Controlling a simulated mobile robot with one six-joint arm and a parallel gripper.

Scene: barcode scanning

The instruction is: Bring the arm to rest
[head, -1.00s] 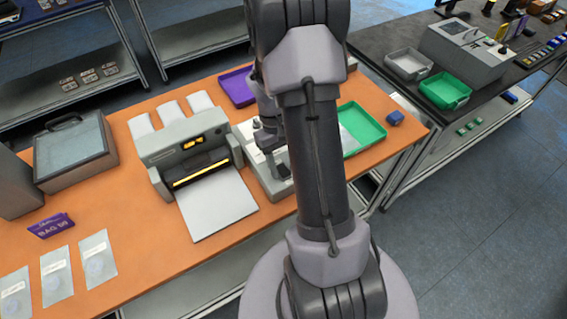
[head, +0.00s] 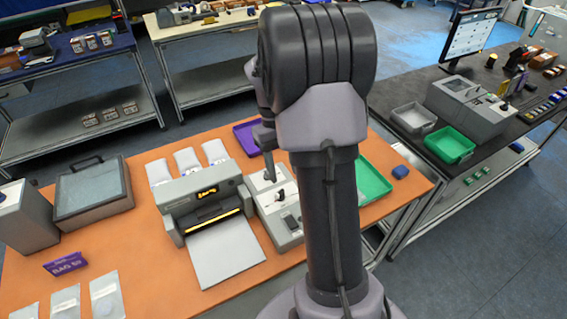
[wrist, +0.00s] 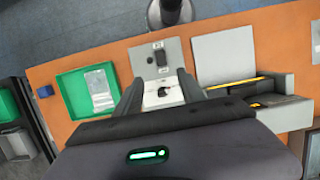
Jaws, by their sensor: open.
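My arm rises in the middle of the head view, folded upward over the orange table (head: 150,248). My gripper (wrist: 160,77) shows in the wrist view with its two grey fingers apart and nothing held between them. It is above a light grey device (wrist: 145,50) with a dark screen or pad, on the table. A small black item on a white surface shows between the fingers, below them. In the head view a finger shows left of the arm, and the rest of the gripper is hidden behind it.
A grey machine (head: 205,203) with a lit yellow slot stands left of the device. A purple tray (head: 244,137) and a green tray (wrist: 75,101) holding a pale packet are nearby. A blue block (head: 400,172) sits at the table's right edge. A dark counter (head: 400,86) stands beyond a gap.

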